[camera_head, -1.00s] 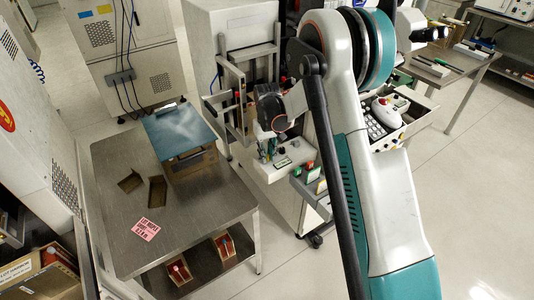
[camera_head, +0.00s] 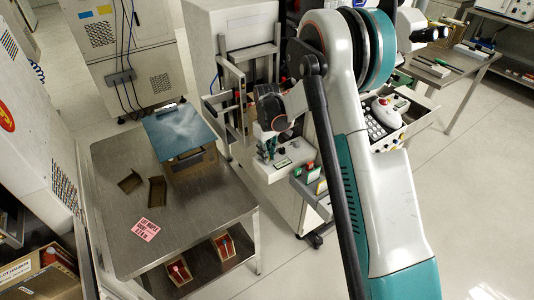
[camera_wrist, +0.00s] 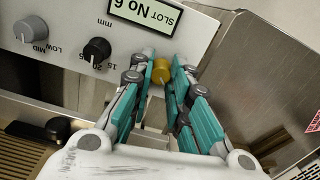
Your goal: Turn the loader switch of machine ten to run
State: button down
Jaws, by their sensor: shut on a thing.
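In the wrist view my gripper (camera_wrist: 163,72) has its two teal fingers closed on the sides of a yellow knob (camera_wrist: 162,70) on a light panel (camera_wrist: 62,58). The knob's base and any label beside it are hidden by the fingers. The panel appears upside down, with a display reading "SLOT No 6" (camera_wrist: 146,12), a black knob (camera_wrist: 97,50) marked in mm and a grey knob (camera_wrist: 31,29) marked Low and Mid. In the head view my arm hides much of the machine (camera_head: 232,20), and no machine number is readable.
A steel table (camera_head: 120,228) at left carries a blue-topped box (camera_head: 178,130), small brown pieces and a pink label (camera_head: 146,229). Red-handled trays lie on its lower shelf. Floor at lower right is clear.

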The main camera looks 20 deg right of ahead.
jog(key=shift+w, duration=0.1)
jog(key=c, duration=1.5)
grip_release()
jog(key=shift+o, duration=0.2)
notch_tip(320, 180, up, 12)
